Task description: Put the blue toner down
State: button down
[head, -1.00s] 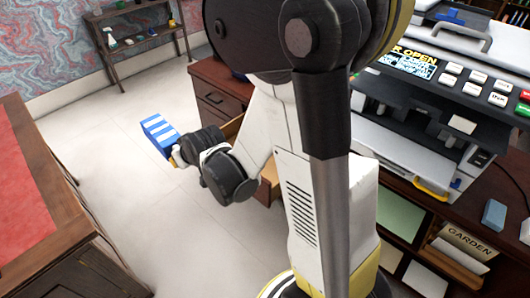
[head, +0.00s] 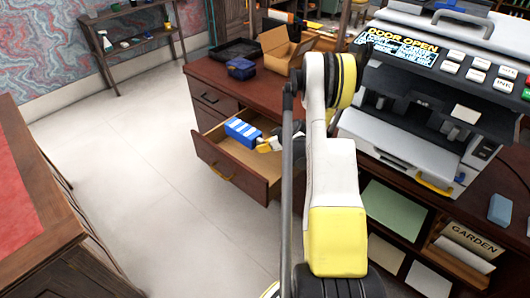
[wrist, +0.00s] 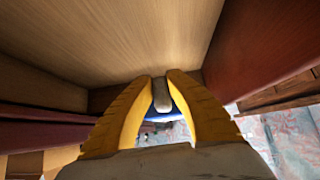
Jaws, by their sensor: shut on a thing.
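The blue toner (head: 242,131), a blue box with white stripes, is at the open drawer (head: 222,166) of the brown desk, over or inside its pale wooden interior. I cannot tell whether it touches the drawer bottom. My gripper (head: 264,144) is at the toner's right end, shut on it. In the wrist view my yellow fingers (wrist: 160,78) close around a small grey part, with a strip of the toner's blue (wrist: 165,117) behind it. The rest of the toner is hidden there. The drawer's wooden interior (wrist: 130,35) fills the upper part of that view.
A dark blue object (head: 241,68), a black tray (head: 236,49) and an open cardboard box (head: 285,47) stand on the desk top. The printer (head: 400,140) stands to the right. A red-topped table (head: 30,190) is at the left, with clear floor between.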

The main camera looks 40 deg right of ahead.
jog(key=d+f, duration=0.2)
jog(key=b, duration=0.3)
send_over(264, 165)
jog(key=s, duration=0.2)
notch_tip(264, 165, down, 6)
jog(key=shift+d+r, duration=0.15)
notch_tip(264, 165, down, 4)
jog(key=shift+r+b, duration=0.1)
jog(key=shift+b, duration=0.7)
jog(key=c, duration=1.5)
grip_release()
jog(key=shift+o, duration=0.2)
jog(key=shift+s+r, duration=0.1)
